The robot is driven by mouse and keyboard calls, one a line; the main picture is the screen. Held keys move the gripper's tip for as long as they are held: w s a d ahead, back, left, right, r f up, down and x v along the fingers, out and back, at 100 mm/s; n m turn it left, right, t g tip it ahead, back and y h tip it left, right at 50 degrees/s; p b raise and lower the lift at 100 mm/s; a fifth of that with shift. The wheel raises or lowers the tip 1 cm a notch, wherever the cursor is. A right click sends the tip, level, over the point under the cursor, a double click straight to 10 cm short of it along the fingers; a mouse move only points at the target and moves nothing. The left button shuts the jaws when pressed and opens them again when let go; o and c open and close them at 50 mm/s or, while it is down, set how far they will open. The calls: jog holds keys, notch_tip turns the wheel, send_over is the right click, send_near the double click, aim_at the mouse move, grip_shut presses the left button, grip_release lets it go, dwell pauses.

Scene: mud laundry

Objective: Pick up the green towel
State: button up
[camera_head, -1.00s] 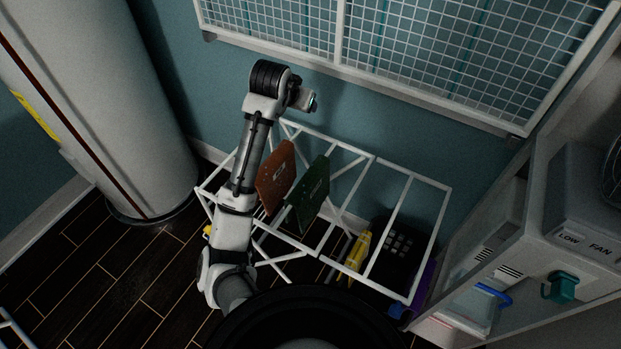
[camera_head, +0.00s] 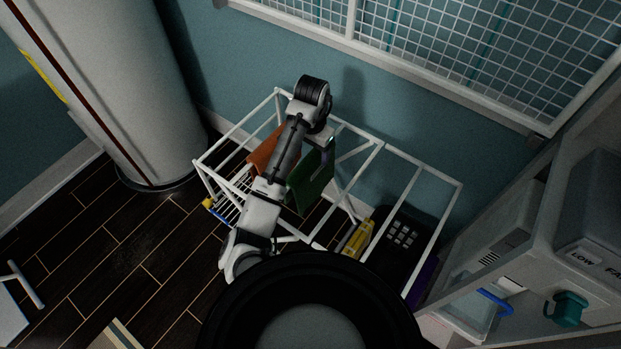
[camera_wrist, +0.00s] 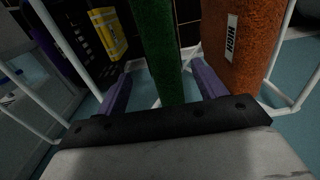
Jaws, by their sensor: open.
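The green towel (camera_head: 312,181) hangs over the white drying rack, partly hidden by my arm in the head view. In the wrist view the green towel (camera_wrist: 157,48) hangs edge-on between the two purple fingers of my gripper (camera_wrist: 162,88). The fingers are spread apart, with a gap visible on each side of the towel.
An orange towel (camera_head: 265,152) hangs just left of the green one; it is close beside the right-hand finger in the wrist view (camera_wrist: 245,50). White rack bars (camera_head: 362,172) surround the towels. A yellow item (camera_head: 357,238) and a dark basket (camera_head: 402,236) are to the right.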

jog(key=shift+w+a+f+b, duration=0.1)
jog(key=shift+f+b, duration=0.6)
jog(key=shift+f, duration=1)
jog(key=shift+w+a+f+b, duration=0.1)
jog(key=shift+f+b, duration=0.6)
jog(key=shift+f, duration=0.95)
jog(key=shift+s, duration=0.1)
jog(key=shift+c, duration=0.3)
jog(key=c, duration=1.4)
